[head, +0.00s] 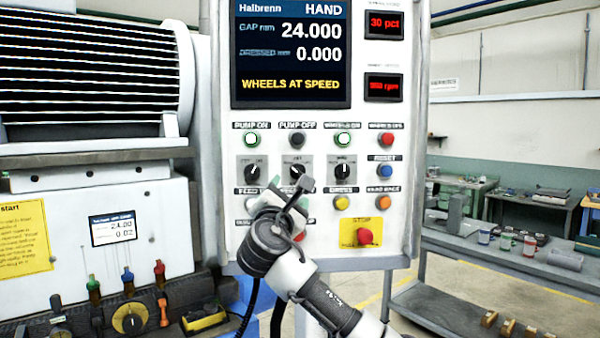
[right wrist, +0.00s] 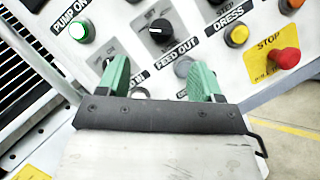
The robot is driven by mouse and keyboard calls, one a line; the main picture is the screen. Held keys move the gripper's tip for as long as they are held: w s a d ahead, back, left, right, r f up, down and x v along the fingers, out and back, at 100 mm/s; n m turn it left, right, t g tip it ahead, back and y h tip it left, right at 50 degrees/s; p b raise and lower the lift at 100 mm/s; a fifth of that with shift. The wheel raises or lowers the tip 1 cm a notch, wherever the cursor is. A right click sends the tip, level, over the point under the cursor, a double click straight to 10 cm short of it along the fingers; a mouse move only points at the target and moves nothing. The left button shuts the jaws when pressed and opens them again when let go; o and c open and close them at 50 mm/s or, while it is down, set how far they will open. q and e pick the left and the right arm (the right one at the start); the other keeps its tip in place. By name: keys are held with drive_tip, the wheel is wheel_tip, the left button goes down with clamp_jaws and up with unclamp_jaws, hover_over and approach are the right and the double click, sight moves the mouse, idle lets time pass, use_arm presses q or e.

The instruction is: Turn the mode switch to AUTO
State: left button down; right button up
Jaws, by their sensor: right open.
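Three black rotary switches sit in a row on the white control panel: a left one (head: 254,171), a middle one (head: 297,171) and a right one (head: 342,171). Their small labels are unreadable, so I cannot tell which is the mode switch. The panel screen (head: 291,50) reads HAND. My right gripper (head: 284,193) is open and empty in front of the panel, just below the left and middle switches. In the right wrist view, its green fingers (right wrist: 160,76) stand apart; the middle switch (right wrist: 158,30) shows above the gap, and the left finger partly hides the left switch (right wrist: 105,62). My left gripper is out of view.
Buttons surround the switches, including the yellow DRESS button (head: 341,203) and red STOP button (head: 365,237) to the lower right. The grinder (head: 90,80) stands at left. A bench with cans (head: 506,238) is at right, with open floor between.

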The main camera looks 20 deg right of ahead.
sight(297, 174)
drive_tip(key=p+x, duration=0.4)
drive_tip(key=x, duration=0.4)
drive_tip(key=shift+w+d, duration=0.15)
drive_tip(key=shift+w, duration=0.15)
drive_tip(key=shift+x, duration=0.9)
drive_tip(key=shift+f, duration=0.15)
drive_tip(key=shift+c, duration=0.2)
drive_tip(key=c, duration=0.9)
